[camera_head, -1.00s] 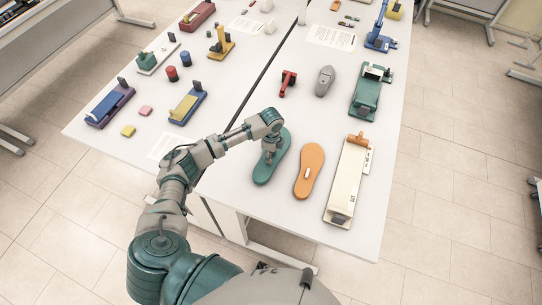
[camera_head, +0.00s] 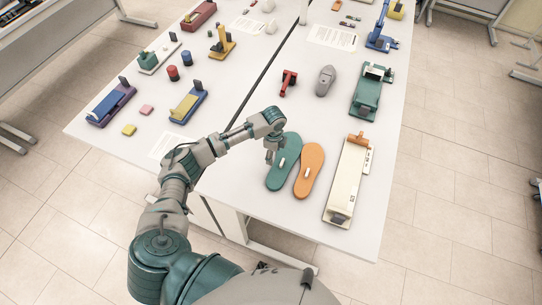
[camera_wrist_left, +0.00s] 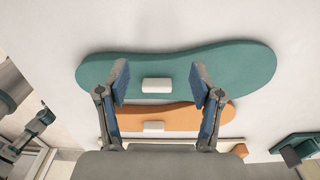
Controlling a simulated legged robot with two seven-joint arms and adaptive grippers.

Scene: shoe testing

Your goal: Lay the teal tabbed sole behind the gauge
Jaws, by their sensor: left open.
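The teal sole (camera_head: 279,178) lies flat on the white table, tilted, with its right edge close against the orange sole (camera_head: 308,172). It has a small white tab (camera_head: 283,162) at its middle. My left gripper (camera_head: 269,157) is low at the sole's left edge, open and empty. In the left wrist view the open fingers (camera_wrist_left: 159,82) reach over the teal sole (camera_wrist_left: 240,65), with the white tab (camera_wrist_left: 156,85) seen between them, not gripped. I cannot tell for sure which device is the gauge; a red upright tool (camera_head: 288,82) stands farther back. My right gripper is not in view.
A cream device with an orange clamp (camera_head: 347,182) lies right of the orange sole. A grey shoe form (camera_head: 324,80) and a green device (camera_head: 370,95) stand farther back. Several blocks and tools occupy the left table.

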